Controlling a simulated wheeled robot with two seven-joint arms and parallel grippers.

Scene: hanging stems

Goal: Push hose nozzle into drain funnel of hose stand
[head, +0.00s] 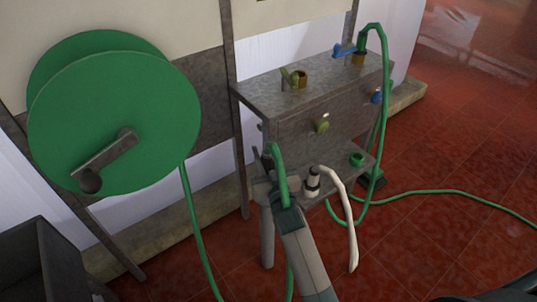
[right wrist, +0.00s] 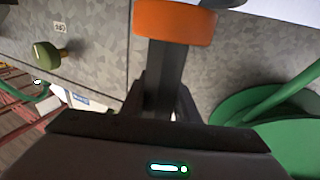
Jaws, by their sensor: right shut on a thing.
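My right gripper (head: 268,182) is in front of the left end of the hose stand (head: 300,96), low near its shelf. It is shut on the hose nozzle, a dark grey rod with an orange collar (right wrist: 174,22) in the right wrist view, where the fingers (right wrist: 165,105) close around it. In the head view the nozzle is mostly hidden by the gripper; a green hose piece (head: 279,165) arches there. A green ring (head: 357,159), probably the drain funnel, sits on the shelf to the right, apart from the gripper. My left gripper is not in view.
A white bent pipe (head: 342,195) stands between my gripper and the green ring. An olive knob (head: 322,124) juts from the stand. A green reel (head: 115,120) is left.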

